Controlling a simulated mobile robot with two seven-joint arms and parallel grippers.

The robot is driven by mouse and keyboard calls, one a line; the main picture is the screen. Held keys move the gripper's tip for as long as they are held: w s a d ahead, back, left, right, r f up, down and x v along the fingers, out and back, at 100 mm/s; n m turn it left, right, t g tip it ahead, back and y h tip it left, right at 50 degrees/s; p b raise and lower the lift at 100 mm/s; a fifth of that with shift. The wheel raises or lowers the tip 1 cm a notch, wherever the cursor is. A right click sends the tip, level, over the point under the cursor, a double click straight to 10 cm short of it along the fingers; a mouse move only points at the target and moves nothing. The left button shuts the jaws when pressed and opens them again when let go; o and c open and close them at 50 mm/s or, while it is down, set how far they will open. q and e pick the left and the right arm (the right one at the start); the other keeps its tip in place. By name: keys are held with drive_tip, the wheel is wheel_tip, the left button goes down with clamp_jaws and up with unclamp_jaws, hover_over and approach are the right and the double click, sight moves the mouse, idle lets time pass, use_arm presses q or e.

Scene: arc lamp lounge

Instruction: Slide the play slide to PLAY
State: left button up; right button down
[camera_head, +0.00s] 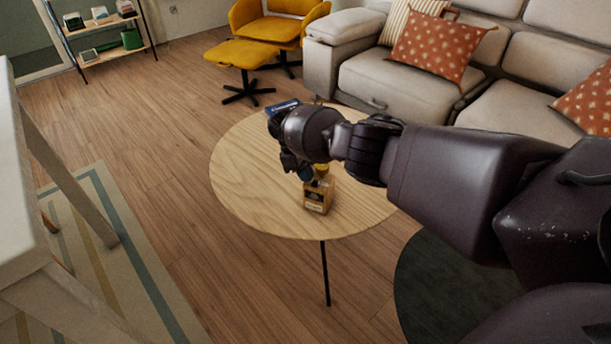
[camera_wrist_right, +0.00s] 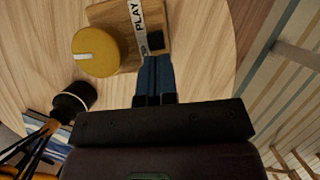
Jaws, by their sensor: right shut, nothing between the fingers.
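The wooden device with the play slide (camera_head: 318,197) stands on the round table (camera_head: 240,170). In the right wrist view, the wooden device (camera_wrist_right: 117,14) has a round yellow knob (camera_wrist_right: 95,52) and a pale strip lettered PLAY (camera_wrist_right: 137,14). A small dark piece (camera_wrist_right: 153,41), perhaps the slide, lies beside the strip's lower end. My right gripper (camera_head: 305,174) is shut and empty. Its blue fingertips (camera_wrist_right: 156,62) are at the device's near edge, just by the dark piece. I cannot tell whether they touch it. My left gripper is not in view.
A dark round-bodied object (camera_wrist_right: 72,100) and a blue striped item (camera_wrist_right: 40,128) sit near the device. A blue item (camera_head: 283,106) lies at the table's far edge. The table's left side is clear. A grey sofa (camera_head: 400,85) stands behind.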

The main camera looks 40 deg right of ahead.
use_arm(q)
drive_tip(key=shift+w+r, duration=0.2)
